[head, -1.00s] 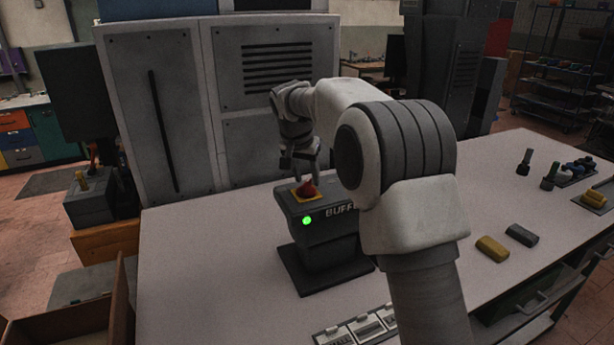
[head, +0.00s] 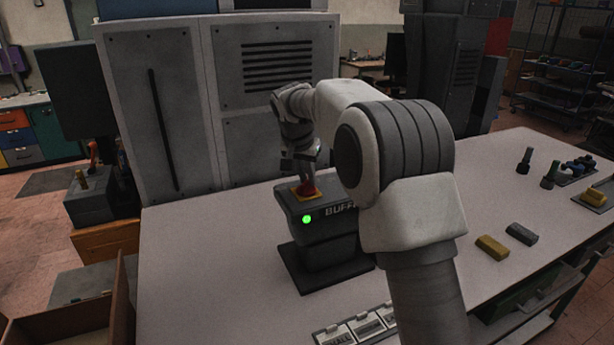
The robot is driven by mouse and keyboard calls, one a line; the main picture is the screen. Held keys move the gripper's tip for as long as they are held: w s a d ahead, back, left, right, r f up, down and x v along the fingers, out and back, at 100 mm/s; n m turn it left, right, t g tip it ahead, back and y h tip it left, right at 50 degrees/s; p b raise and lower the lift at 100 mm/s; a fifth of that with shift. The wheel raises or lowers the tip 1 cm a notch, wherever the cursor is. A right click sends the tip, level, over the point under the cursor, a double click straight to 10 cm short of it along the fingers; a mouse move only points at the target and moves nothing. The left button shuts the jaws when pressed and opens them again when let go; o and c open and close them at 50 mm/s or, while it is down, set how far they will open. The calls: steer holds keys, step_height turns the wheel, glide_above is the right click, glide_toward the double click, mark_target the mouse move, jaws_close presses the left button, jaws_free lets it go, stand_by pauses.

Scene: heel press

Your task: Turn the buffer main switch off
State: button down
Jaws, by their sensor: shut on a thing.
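The buffer switch box (head: 325,250) is dark grey, with a label that begins "BUFF", and stands on the white table. Its red switch knob (head: 307,189) sits on a yellow plate on the sloped top. A green light (head: 306,219) glows on its front. My gripper (head: 306,180) points down over the box and its fingers are shut on the red knob. The fingertips are small and dark in this view. My arm hides the right part of the box and its label.
A tray with labelled compartments (head: 355,330) lies at the table's front edge. A yellow block (head: 492,247) and a grey block (head: 522,234) lie at the right. Several dark-handled items stand farther back right. A large grey cabinet (head: 165,110) rises behind the table. The table's left part is clear.

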steer(key=n+y, duration=0.1)
steer(key=n, duration=0.3)
steer(key=shift+r+n+y, duration=0.1)
steer(key=shift+n+y, duration=0.2)
steer(key=shift+y, duration=0.1)
steer(key=shift+a+n+y+p, duration=0.15)
steer(key=shift+n+y, duration=0.25)
steer(key=shift+n, duration=0.6)
steer(key=shift+a+n+y+p, duration=0.15)
steer(key=shift+n+y, duration=0.25)
steer(key=shift+n, duration=0.6)
steer(key=c, duration=0.9)
jaws_free()
steer(key=shift+o, duration=0.2)
steer(key=b+v, duration=0.1)
steer(key=v, duration=1.6)
steer(key=shift+d, duration=0.2)
steer(key=shift+r, duration=0.1)
